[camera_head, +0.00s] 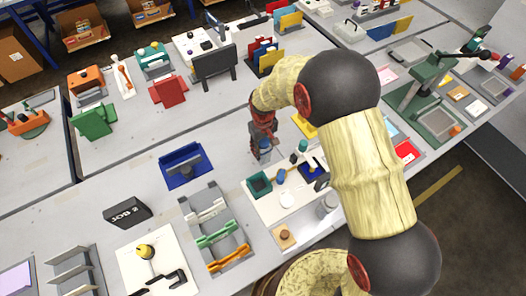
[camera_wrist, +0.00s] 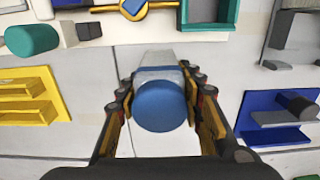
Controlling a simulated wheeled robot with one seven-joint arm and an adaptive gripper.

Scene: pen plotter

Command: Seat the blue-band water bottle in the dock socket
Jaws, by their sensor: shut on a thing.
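My gripper (camera_head: 263,138) is shut on the blue-band water bottle, over the front bench. In the wrist view, the bottle (camera_wrist: 160,104) sits between the two fingers (camera_wrist: 160,100), its round blue end toward the camera. Its grey body stretches away, with a blue stripe partly showing. In the head view the bottle (camera_head: 264,150) shows small below the fingers. I cannot tell whether its bottom touches the bench. A white board (camera_head: 262,210) lies just in front, with an open teal box (camera_head: 259,184) on it. I cannot make out for sure which part is the dock socket.
A blue tray (camera_head: 183,165) lies left of the gripper, and a yellow holder (camera_wrist: 30,97) lies at the left in the wrist view. Bare bench separates them.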

